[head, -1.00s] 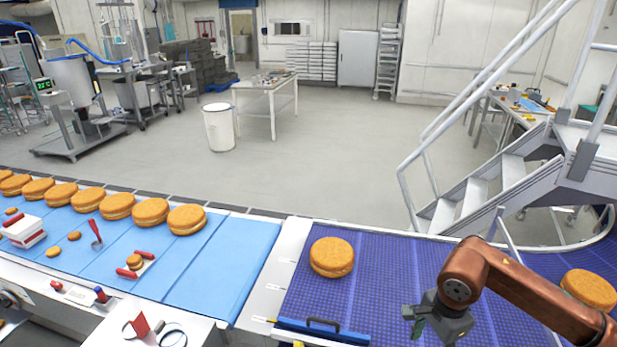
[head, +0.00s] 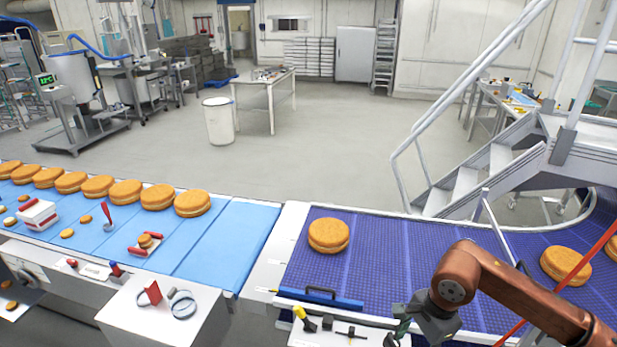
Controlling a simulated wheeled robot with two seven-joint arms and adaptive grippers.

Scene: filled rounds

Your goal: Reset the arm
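My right arm (head: 520,290) is copper-coloured and reaches in from the lower right over the blue mesh belt. Its dark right gripper (head: 405,325) hangs low at the belt's front edge, near a small white ledge. The fingers are small and partly cut off by the bottom of the view, so I cannot tell whether they are open. No object shows clearly in it. My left gripper is not in view. A filled round (head: 329,236) lies on the mesh belt, up and left of the gripper, and another filled round (head: 565,265) lies at the right beyond the arm.
The blue mesh belt (head: 385,245) curves away right, beside metal stairs (head: 470,190). A blue-handled bar (head: 320,297) lies along its front edge. A light blue belt (head: 235,240) at left bears several filled rounds. A ledge (head: 360,340) holds small tools. A red bar (head: 575,270) crosses at right.

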